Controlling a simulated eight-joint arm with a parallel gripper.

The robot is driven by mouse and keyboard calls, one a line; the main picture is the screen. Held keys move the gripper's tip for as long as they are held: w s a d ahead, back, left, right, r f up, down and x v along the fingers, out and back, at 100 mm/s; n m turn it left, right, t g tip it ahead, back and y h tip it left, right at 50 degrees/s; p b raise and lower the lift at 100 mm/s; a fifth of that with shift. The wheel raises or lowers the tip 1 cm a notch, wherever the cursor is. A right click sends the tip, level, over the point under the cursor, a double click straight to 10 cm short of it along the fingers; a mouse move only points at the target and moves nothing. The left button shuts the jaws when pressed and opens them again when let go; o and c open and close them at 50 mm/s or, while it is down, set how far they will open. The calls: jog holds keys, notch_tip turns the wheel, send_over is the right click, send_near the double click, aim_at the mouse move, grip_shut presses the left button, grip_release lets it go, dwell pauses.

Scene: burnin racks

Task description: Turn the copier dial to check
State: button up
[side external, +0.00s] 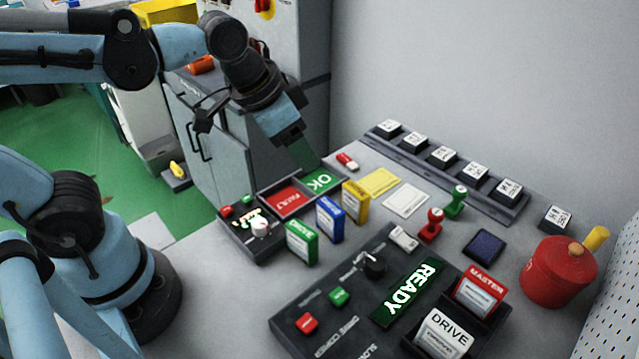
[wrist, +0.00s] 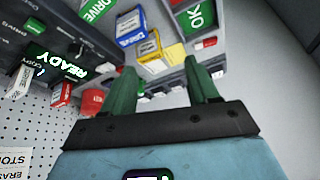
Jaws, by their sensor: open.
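The drive copier is a dark slanted box (side external: 318,283) in the front middle of the side external view. It has a black dial (side external: 373,263), a lit green READY display (side external: 408,292), and a green and a red button. READY also shows at the left of the wrist view (wrist: 62,66). The dial's pointer setting is too small to read. My gripper (side external: 303,156) is above the back of the bench, over the green OK tray, well behind and left of the dial. Its green fingers are apart and empty in the wrist view (wrist: 160,72).
A smaller box with a white knob (side external: 261,227) stands left. Green, blue and yellow cartridges stand between it and the copier. MASTER (side external: 481,287) and DRIVE (side external: 444,333) pieces stand in slots on the right. Stamps (side external: 431,225), an ink pad and a red pot (side external: 557,272) lie beyond.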

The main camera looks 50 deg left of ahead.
jog(key=w+d+r+m+g, duration=0.1)
jog(key=d+m+g, duration=0.3)
jog(key=d, duration=0.5)
jog(key=m+g+y, duration=0.1)
jog(key=m, duration=0.5)
send_near(376, 262)
notch_tip(376, 262, down, 9)
jog(key=shift+w+r, duration=0.1)
jog(key=shift+r, duration=0.05)
jog(key=shift+c, duration=0.3)
jog(key=c, duration=1)
